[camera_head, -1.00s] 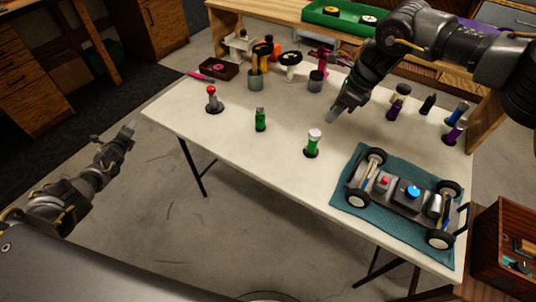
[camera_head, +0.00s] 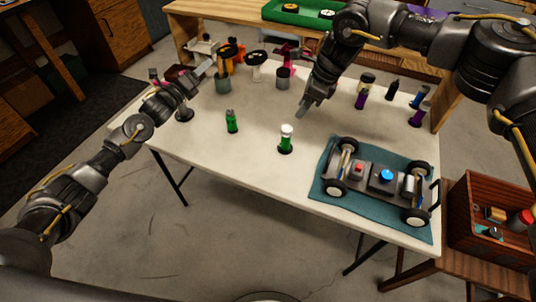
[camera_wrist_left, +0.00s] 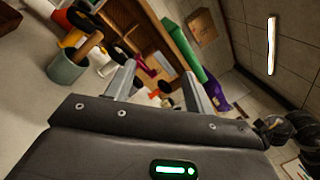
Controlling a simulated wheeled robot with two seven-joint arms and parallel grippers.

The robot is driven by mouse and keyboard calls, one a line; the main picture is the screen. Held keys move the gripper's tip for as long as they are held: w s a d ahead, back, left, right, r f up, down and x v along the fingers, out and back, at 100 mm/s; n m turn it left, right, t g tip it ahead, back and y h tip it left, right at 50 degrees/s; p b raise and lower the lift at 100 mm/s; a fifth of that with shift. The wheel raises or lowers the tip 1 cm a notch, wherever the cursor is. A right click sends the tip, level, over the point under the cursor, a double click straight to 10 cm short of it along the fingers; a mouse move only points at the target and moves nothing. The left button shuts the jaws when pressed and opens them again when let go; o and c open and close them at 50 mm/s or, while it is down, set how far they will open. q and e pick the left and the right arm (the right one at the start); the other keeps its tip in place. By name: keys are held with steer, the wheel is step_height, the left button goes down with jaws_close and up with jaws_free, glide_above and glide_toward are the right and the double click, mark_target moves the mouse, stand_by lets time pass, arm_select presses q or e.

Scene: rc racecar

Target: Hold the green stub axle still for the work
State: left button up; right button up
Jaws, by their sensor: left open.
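Two green upright pieces stand on the white table: a plain green one (camera_head: 232,122) and a green one with a white top on a dark base (camera_head: 286,139). I cannot tell for certain which is the stub axle. My left gripper (camera_head: 181,70) is open and empty above the table's left part, behind and left of both green pieces. Its two fingers show apart in the left wrist view (camera_wrist_left: 155,85), with neither green piece clearly visible there. My right gripper (camera_head: 303,110) points down, above and behind the white-topped piece; its jaw opening is unclear.
The RC car (camera_head: 378,180) sits on a teal mat (camera_head: 335,200) at the right. A grey cup (camera_head: 222,84) and coloured parts stand at the back. Purple and blue bottles (camera_head: 416,117) are back right. A dark base (camera_head: 184,114) lies below my left arm. The table front is clear.

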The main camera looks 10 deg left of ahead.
arm_select(q)
steer(key=s+d+f+m+g+h, duration=0.1)
steer(key=s+d+f+m, duration=0.2)
steer(key=s+d+f, duration=0.35)
steer(key=s+d+f+m+g+h, duration=0.1)
steer(key=s+d+f+m, duration=0.25)
steer(key=d, duration=0.65)
steer(key=m, duration=0.3)
glide_toward(290, 135)
steer(key=w+f, duration=0.2)
steer(key=shift+w+a+f+g, duration=0.2)
steer(key=shift+a+f+g, duration=0.1)
steer(key=shift+g, duration=0.1)
steer(key=x, duration=1.1)
steer(key=shift+a+f, duration=0.1)
steer(key=shift+f, duration=0.05)
